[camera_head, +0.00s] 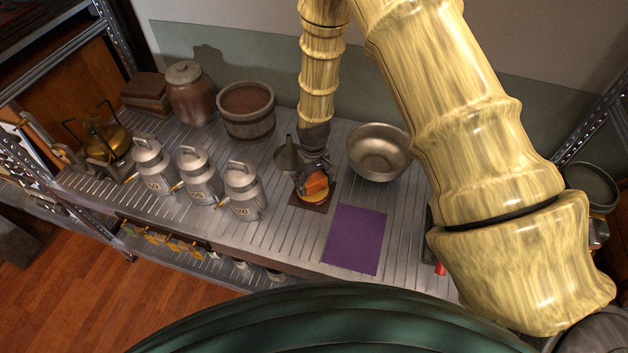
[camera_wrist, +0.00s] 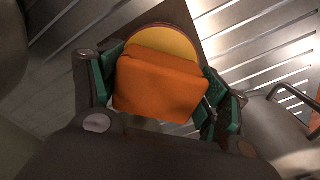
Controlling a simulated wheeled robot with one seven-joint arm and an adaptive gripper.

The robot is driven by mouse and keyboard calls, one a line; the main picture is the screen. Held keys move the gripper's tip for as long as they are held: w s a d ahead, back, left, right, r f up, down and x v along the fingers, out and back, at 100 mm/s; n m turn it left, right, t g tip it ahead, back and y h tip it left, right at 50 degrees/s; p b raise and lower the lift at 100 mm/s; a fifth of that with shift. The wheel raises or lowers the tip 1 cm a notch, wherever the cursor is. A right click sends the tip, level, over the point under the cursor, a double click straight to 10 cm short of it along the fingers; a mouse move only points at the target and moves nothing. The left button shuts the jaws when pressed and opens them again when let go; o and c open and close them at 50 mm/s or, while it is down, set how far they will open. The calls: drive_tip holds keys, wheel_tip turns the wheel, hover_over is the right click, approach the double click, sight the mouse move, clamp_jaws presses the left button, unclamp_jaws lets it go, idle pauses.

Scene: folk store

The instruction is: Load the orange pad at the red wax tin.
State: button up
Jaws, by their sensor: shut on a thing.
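My gripper (camera_head: 313,171) is shut on a block-shaped orange pad (camera_wrist: 160,88), with its green-lined fingers on both sides. The pad also shows in the head view (camera_head: 317,185). Right by the pad is a round, flat, yellow-orange surface (camera_wrist: 165,42), perhaps wax in a tin, on a dark brown square (camera_head: 300,206). The pad covers part of it, and I cannot tell whether they touch. A small red thing (camera_head: 440,268) shows beside my arm at the right. I cannot tell whether it is a red wax tin, as my arm hides most of that area.
A purple mat (camera_head: 355,239) lies bare to the front right. A metal bowl (camera_head: 379,152) stands to the right and a grey funnel (camera_head: 287,157) close to the left. Several numbered metal cans (camera_head: 243,190), a wooden bucket (camera_head: 247,110) and a brown jar (camera_head: 190,95) stand farther left.

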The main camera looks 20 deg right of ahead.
sight(314, 178)
drive_tip(key=shift+f, duration=0.55)
idle(1.5)
drive_tip(key=shift+r, duration=0.1)
drive_tip(key=shift+r+p, duration=1.9)
drive_tip(key=shift+r, duration=1.55)
